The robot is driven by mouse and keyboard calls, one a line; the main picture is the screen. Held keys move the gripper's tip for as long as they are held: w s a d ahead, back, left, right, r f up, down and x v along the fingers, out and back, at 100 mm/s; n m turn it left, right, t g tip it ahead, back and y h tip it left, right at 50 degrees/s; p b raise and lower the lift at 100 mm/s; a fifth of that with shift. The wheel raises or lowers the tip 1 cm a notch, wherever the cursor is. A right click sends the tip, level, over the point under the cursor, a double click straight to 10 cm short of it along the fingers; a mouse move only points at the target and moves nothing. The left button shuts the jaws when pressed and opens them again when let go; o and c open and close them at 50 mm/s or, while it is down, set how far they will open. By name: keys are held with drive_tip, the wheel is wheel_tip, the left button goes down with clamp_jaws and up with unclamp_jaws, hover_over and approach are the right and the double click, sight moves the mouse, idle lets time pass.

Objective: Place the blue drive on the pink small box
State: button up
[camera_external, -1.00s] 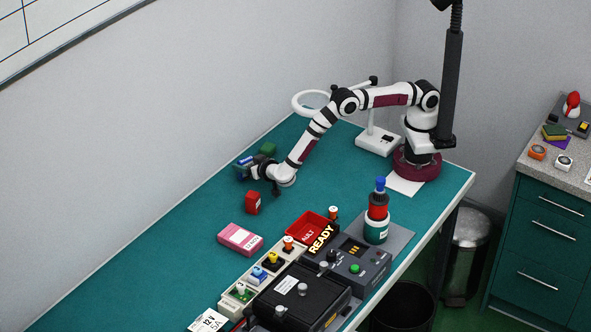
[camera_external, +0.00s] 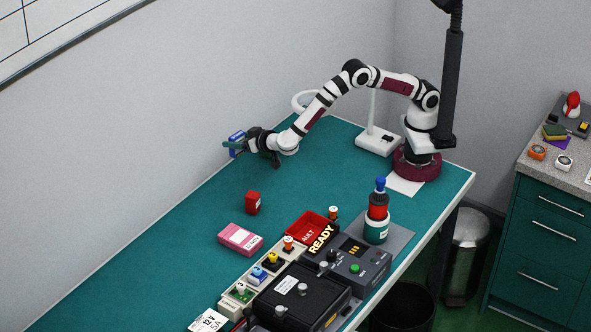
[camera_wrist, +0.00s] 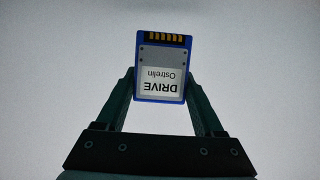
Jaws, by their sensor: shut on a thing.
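The blue drive (camera_external: 236,141) is held in my gripper (camera_external: 239,147), up off the bench near its far left edge by the wall. In the wrist view the drive (camera_wrist: 161,50) sits between the two dark green fingers of my gripper (camera_wrist: 160,87). Its gold contacts are at the top and its "DRIVE Ostrelin" label reads upside down. The pink small box (camera_external: 240,238) lies flat on the bench, nearer the camera than my gripper. Its top looks clear.
A red block (camera_external: 253,203) stands between my gripper and the pink box. A red tray (camera_external: 306,227), a row of coloured knobs and a black case (camera_external: 298,291) lie right of the pink box. A ring lamp (camera_external: 379,140) stands behind my arm. The left bench is clear.

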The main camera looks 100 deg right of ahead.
drive_tip(key=a+r+n+t+y, duration=0.2)
drive_tip(key=a+n+t+y, duration=0.3)
drive_tip(key=a+n+y, duration=0.9)
drive_tip(key=a+f+m+h, duration=0.1)
drive_tip(key=a+f, duration=0.1)
drive_tip(key=a, duration=0.3)
drive_tip(key=a+f+m+h, duration=0.1)
drive_tip(key=a+f, duration=0.1)
drive_tip(key=a, duration=0.3)
drive_tip(key=a+f+m+h, duration=0.1)
drive_tip(key=a+f+m, duration=0.1)
drive_tip(key=a, duration=0.3)
drive_tip(key=shift+w+a+f+h, duration=0.35)
drive_tip(key=shift+w+h, duration=0.05)
hover_over(248, 241)
drive_tip(key=shift+f, duration=2.1)
drive_tip(key=shift+f, duration=0.1)
drive_tip(key=o, duration=1.4)
drive_tip(key=shift+f, duration=0.1)
drive_tip(key=shift+o, duration=0.2)
